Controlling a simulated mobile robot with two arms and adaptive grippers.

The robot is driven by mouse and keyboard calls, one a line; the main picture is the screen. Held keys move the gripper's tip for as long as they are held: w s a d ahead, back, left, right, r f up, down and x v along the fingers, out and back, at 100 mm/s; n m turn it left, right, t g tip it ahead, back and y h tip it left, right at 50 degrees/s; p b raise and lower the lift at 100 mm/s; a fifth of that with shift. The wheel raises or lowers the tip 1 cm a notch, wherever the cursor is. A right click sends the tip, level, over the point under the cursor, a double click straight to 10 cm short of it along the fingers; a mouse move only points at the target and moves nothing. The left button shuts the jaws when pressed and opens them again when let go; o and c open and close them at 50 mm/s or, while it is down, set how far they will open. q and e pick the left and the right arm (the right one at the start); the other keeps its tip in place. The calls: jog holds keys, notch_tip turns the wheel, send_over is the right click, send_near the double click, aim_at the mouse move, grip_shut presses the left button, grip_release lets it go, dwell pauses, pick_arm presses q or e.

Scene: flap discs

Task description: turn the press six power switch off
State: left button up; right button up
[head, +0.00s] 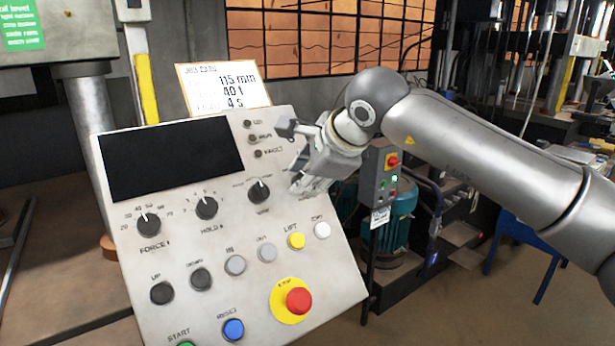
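A grey switch box (378,180) on a post stands behind the control panel. A white label (380,217) hangs under the box, too small to read. I cannot tell the switch's position or whether it belongs to press six. My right gripper (291,157) is open and empty, over the upper right edge of the panel. It points left, with the switch box behind it to the right. My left gripper is out of view.
The tilted control panel (235,265) fills the front, with a dark screen (170,160), knobs, buttons and a red emergency stop (298,300). A job card (222,88) stands at its top edge. A teal motor (392,235) and blue stand (530,240) are behind.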

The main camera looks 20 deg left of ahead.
jog(key=o, duration=1)
jog(key=shift+r, duration=0.1)
jog(key=v, duration=1.2)
